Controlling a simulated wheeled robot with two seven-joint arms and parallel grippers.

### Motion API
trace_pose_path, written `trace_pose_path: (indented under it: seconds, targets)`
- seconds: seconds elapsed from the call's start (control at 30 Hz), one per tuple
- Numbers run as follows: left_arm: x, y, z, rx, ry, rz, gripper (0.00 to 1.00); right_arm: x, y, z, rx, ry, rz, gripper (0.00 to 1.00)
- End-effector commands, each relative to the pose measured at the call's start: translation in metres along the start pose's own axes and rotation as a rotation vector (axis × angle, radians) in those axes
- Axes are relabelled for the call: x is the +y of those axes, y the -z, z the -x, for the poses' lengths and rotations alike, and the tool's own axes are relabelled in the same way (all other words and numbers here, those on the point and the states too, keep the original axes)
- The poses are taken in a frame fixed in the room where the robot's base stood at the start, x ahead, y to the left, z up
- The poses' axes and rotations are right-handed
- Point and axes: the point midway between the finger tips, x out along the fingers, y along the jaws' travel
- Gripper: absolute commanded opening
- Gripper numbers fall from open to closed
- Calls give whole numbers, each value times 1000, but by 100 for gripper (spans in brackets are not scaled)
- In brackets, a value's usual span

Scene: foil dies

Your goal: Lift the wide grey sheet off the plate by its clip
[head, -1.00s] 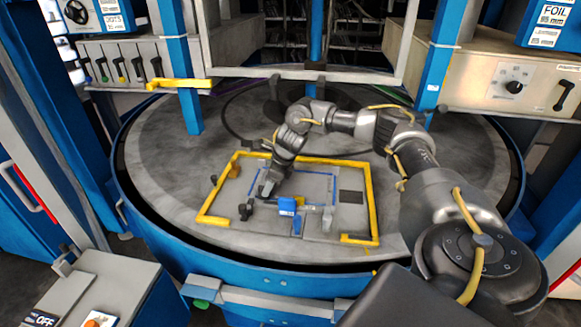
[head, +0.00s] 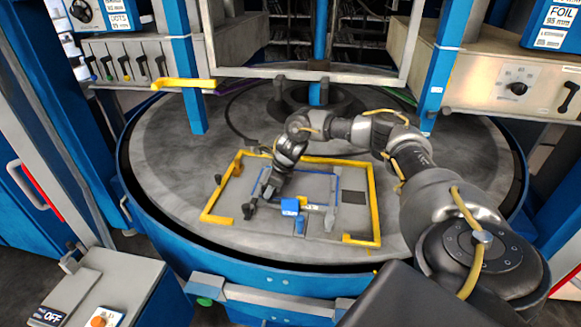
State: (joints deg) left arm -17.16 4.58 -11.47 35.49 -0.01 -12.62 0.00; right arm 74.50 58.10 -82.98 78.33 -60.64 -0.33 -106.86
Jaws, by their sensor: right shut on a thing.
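The grey plate (head: 352,221) lies on the round table inside a yellow corner frame. On it is a wide grey sheet (head: 316,188) with blue edging; where the sheet ends and the plate begins is hard to tell. A blue block-like clip (head: 290,206) sits near the front of the sheet, beside a grey bar. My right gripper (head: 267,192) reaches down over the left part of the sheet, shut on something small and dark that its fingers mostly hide. I cannot tell whether the sheet is clear of the plate. My left gripper is out of view.
The yellow frame (head: 375,200) surrounds the plate. Blue posts (head: 190,85) stand at the table's back left and right. A control box with an orange button (head: 98,321) is at the front left. The round table (head: 165,170) is bare left of the frame.

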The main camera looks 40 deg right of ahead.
Motion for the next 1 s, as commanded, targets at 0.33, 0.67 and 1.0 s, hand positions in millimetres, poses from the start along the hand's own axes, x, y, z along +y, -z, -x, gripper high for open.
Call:
trace_pose_path:
  seconds: [0.33,0.67,1.0]
  targets:
    - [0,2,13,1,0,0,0,0,-7,16,-1,1,0,0]
    - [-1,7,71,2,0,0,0,28,-20,77,0,-1,3,0]
    - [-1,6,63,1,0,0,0,95,-9,119,-3,0,5,0]
